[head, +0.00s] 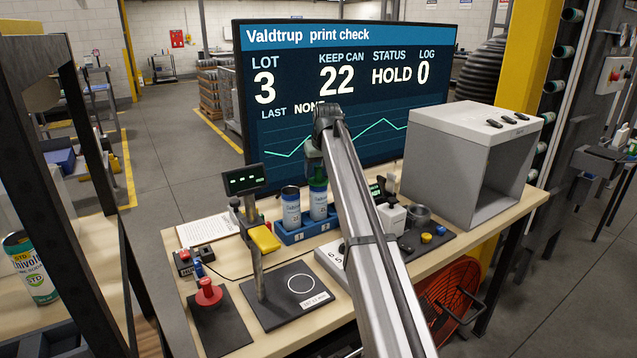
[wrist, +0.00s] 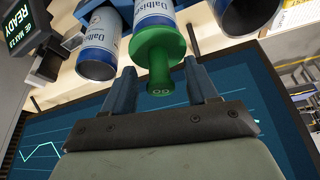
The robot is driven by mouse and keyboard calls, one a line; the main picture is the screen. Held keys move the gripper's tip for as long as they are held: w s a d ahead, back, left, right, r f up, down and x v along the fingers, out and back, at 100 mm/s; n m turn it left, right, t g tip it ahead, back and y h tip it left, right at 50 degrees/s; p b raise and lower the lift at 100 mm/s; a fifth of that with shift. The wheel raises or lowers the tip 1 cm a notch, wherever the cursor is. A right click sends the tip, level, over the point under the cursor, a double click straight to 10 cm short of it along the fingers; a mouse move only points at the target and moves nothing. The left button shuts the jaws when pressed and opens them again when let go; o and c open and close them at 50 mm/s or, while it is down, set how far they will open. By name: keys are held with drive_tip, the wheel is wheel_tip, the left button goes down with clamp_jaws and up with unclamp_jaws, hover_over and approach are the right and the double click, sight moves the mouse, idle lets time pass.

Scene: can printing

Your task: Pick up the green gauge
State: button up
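The green gauge (wrist: 158,57) has a wide flange and a narrower stem marked with small characters. In the wrist view, which appears upside down, it sits at the end of a blue and white can (wrist: 154,14). In the head view the green gauge (head: 318,183) shows as a small green piece on top of the right can (head: 318,205) in the blue rack. My gripper (wrist: 160,72) is open, with one finger on each side of the gauge's stem and visible gaps between. In the head view my gripper (head: 315,160) is above the rack, partly hidden by my arm.
The blue rack (head: 300,235) also holds a left can (head: 291,207). A stand with a small display (head: 244,180) and a yellow block (head: 265,238) are left of it. The large screen (head: 345,95) rises close behind, and a grey box (head: 470,160) stands right.

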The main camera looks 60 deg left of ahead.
clamp_jaws()
idle(0.3)
